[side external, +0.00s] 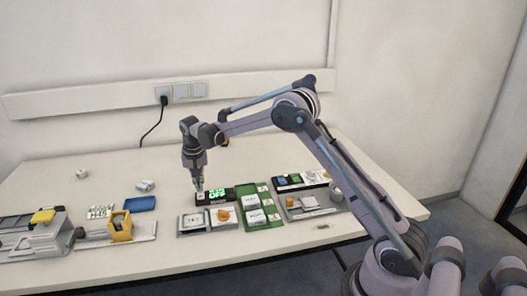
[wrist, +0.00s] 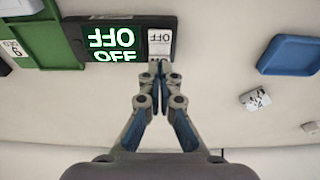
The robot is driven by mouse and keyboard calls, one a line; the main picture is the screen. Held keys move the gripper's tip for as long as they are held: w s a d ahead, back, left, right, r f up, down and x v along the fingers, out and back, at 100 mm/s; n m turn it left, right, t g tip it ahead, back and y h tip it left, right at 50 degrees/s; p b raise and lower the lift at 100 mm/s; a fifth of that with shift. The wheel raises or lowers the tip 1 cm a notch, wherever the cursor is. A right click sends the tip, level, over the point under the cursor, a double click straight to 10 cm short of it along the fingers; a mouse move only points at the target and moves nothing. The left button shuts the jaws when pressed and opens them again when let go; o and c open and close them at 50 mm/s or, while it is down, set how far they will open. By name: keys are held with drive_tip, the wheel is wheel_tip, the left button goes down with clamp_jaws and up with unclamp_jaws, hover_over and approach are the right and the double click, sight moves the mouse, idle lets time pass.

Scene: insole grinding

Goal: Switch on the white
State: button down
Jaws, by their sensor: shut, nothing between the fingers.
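A black switch box (side external: 229,197) stands on the table with a lit green display that reads OFF. In the wrist view the box (wrist: 73,35) carries a white switch (wrist: 160,42) at its right end, with OFF printed on its far part. The near part of the white switch, with partly covered lettering, lies at my fingertips. My gripper (wrist: 158,70) is shut and empty, pointing at that near end. In the side view my gripper (side external: 199,187) points down at the left end of the box. I cannot tell whether the tips touch the switch.
A green board (side external: 257,216) with white blocks lies right of the box. Grey plates with white and orange parts (side external: 194,221) sit in front. The table behind the box is mostly clear.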

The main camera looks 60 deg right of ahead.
drive_tip(key=shift+f, duration=0.45)
drive_tip(key=shift+w+d, duration=0.1)
drive_tip(key=shift+w+d+f+g+y, duration=0.1)
drive_tip(key=shift+w+f+g+y, duration=0.05)
drive_tip(key=shift+f+g+y, duration=0.25)
drive_tip(key=shift+s+a+r, duration=0.2)
drive_tip(key=shift+s+a, duration=0.35)
drive_tip(key=shift+s, duration=0.05)
wheel_tip(320, 180, up, 14)
drive_tip(key=w+d, duration=0.1)
drive_tip(key=shift+w+d, duration=0.15)
idle(0.6)
